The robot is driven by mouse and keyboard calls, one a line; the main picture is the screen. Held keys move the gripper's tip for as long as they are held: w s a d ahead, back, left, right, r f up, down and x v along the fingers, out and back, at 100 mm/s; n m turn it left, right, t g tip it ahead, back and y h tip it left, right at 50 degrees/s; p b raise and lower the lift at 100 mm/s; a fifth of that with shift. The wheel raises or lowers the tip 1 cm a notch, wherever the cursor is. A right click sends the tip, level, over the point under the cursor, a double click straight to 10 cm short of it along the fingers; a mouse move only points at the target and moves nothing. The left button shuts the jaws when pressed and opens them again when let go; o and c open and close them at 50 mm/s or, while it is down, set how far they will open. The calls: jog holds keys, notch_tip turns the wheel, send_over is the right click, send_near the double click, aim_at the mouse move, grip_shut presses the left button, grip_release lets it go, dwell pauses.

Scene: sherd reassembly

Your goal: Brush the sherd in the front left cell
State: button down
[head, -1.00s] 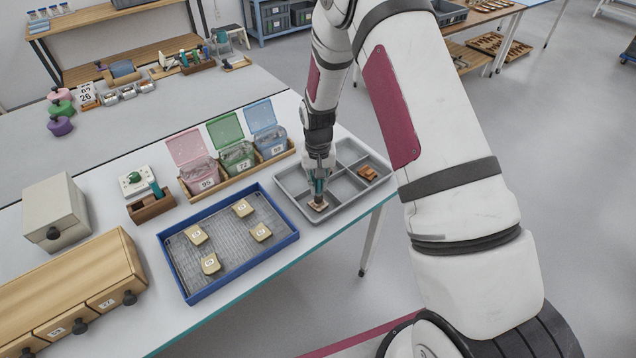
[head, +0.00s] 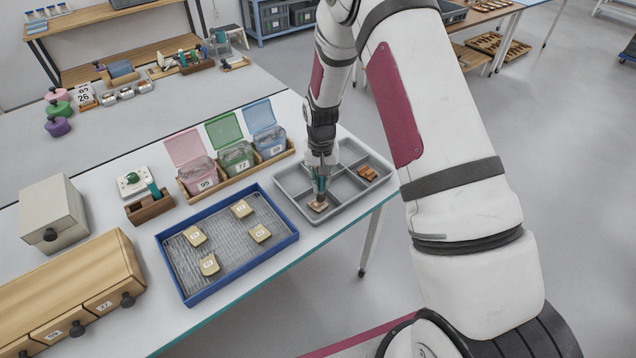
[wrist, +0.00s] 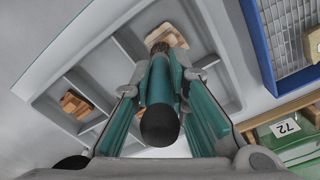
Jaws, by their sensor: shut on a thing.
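A grey divided tray (head: 290,207) stands near the right end of the table. A light brown sherd (head: 313,207) lies in its front left cell; it also shows in the wrist view (wrist: 176,36). My gripper (head: 318,180) is over that cell. In the wrist view my gripper (wrist: 165,100) is shut on a brush (wrist: 160,118) with a dark rounded handle end. The bristles (wrist: 159,47) are at the sherd and appear to touch it. The brush hides part of the sherd. Another reddish-brown sherd (head: 367,172) lies in a right-hand cell and also shows in the wrist view (wrist: 75,104).
A blue-rimmed tray (head: 188,301) with several numbered tan pieces stands left of the grey tray. Pink (head: 197,174), green (head: 235,157) and blue (head: 269,141) lidded boxes stand behind. A small wooden holder (head: 150,207) and a grey box (head: 52,212) are farther left.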

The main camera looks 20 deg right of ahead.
jog(key=shift+s+a, duration=0.35)
jog(key=shift+a, duration=0.45)
jog(key=shift+w+d+b, duration=0.35)
jog(key=shift+d, duration=0.45)
dwell(0.8)
jog(key=shift+s+r+p, duration=0.1)
jog(key=shift+r+p, duration=0.8)
jog(key=shift+r, duration=2.1)
jog(key=shift+r+p, duration=0.35)
jog(key=shift+r, duration=1.2)
jog(key=shift+f, duration=0.15)
